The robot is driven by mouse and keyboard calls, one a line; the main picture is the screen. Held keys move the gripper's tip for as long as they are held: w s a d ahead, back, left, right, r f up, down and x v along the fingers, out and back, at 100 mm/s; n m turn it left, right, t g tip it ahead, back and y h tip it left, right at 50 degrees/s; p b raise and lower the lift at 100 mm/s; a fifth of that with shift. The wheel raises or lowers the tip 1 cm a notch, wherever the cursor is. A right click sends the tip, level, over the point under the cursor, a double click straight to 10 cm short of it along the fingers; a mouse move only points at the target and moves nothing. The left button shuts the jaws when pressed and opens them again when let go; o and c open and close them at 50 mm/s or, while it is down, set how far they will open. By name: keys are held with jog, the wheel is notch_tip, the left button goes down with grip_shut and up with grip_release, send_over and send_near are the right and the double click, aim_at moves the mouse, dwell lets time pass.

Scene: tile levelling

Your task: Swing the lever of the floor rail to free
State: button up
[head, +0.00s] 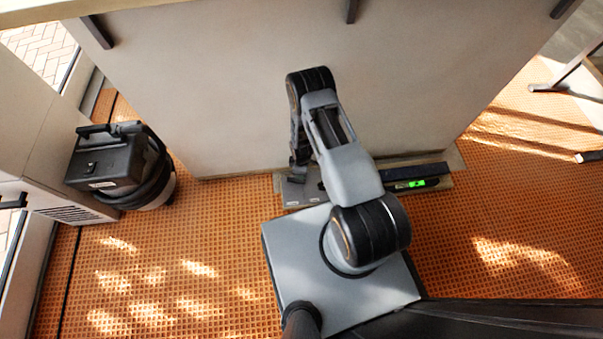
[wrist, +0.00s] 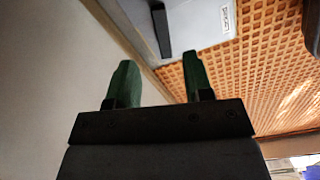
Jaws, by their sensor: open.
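The floor rail (head: 296,194) lies at the foot of the pale wall in the head view, partly hidden behind my arm. In the wrist view, its grey plate (wrist: 195,22) carries a white label (wrist: 228,17) too small to read surely. A dark upright bar, which looks like the lever (wrist: 161,30), stands at the plate's left part. My gripper (wrist: 160,78) is open, with two green-tipped fingers apart and nothing between them. The lever shows beyond the fingertips, apart from them. In the head view my gripper is mostly hidden by the arm.
A black bar with a lit green display (head: 417,183) lies along the wall right of my arm. A black and grey vacuum (head: 118,168) stands at left by a cabinet. The pale wall (head: 230,90) rises close behind the rail. Orange tiled floor (head: 150,270) is clear at front left and right.

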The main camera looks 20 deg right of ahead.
jog(key=shift+r+p, duration=0.6)
jog(key=shift+r, duration=1.45)
